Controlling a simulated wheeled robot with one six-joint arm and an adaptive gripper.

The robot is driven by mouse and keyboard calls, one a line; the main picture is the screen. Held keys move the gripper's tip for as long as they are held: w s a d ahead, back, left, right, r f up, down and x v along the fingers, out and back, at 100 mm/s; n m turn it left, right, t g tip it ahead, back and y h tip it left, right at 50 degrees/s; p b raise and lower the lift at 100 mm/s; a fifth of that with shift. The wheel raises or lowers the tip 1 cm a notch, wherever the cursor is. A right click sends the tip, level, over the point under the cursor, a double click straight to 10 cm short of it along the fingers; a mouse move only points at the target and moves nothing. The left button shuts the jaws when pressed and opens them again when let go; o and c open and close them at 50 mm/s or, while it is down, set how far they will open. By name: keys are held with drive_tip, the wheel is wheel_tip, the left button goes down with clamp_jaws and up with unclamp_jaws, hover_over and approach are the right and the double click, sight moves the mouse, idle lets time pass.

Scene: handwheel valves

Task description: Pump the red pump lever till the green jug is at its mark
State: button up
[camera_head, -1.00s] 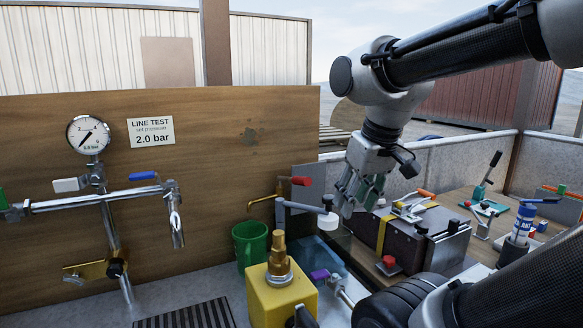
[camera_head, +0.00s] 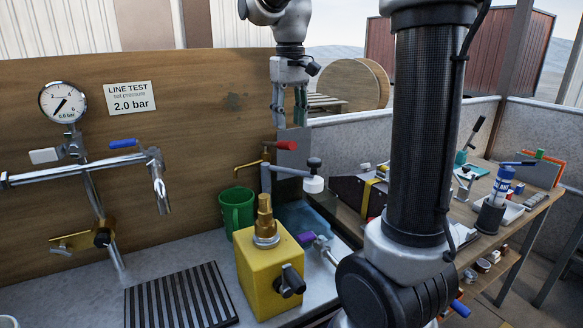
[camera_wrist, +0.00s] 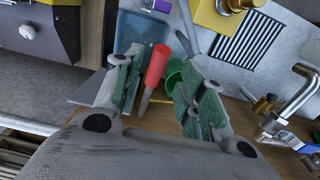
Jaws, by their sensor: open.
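The red pump lever (camera_head: 287,145) sticks out to the right from the brass spout assembly (camera_head: 250,163) in front of the wooden panel. The green jug (camera_head: 237,209) stands upright on the bench below the spout. Its mark and level are not visible. My gripper (camera_head: 289,121) is open, pointing down just above the lever in the head view. In the wrist view, the red lever handle (camera_wrist: 156,66) shows between the two spread fingers of my gripper (camera_wrist: 161,60), with no clear contact. The green jug (camera_wrist: 174,72) is partly hidden behind the right finger.
A yellow block (camera_head: 262,282) with a brass fitting stands in front of the jug. A blue basin (camera_head: 305,218) lies to its right. A pressure gauge (camera_head: 62,102) is at the left.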

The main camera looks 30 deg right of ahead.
drive_tip(key=shift+f, duration=3)
drive_tip(key=shift+c, duration=0.4)
clamp_jaws()
